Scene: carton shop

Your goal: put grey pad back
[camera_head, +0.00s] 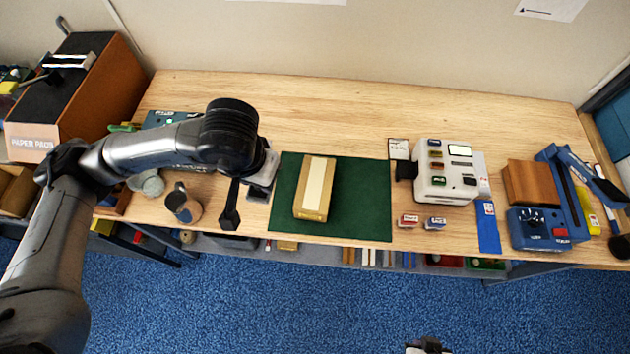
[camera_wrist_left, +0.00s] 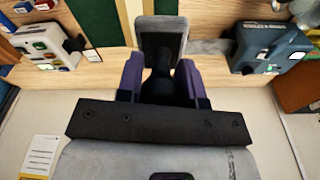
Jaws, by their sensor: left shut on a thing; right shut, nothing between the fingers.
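In the left wrist view my left gripper (camera_wrist_left: 163,80) has its purple fingers shut on the grey pad (camera_wrist_left: 163,22), a flat, rounded grey piece beyond a dark part between the fingers. In the head view the left arm reaches over the table, left of the green mat (camera_head: 362,200). Its wrist partly hides the gripper there, and I cannot clearly make out the pad. I cannot tell whether the pad touches the table. Only the tip of my right gripper (camera_head: 428,346) shows at the bottom edge, away from the table; it is shut and empty.
A tan carton (camera_head: 313,204) lies on the mat. A black tool (camera_head: 230,211) and a brown mug (camera_head: 184,206) are near the front edge at left. A white device (camera_head: 449,172) and a blue device (camera_head: 538,229) stand at right. The table's back strip is clear.

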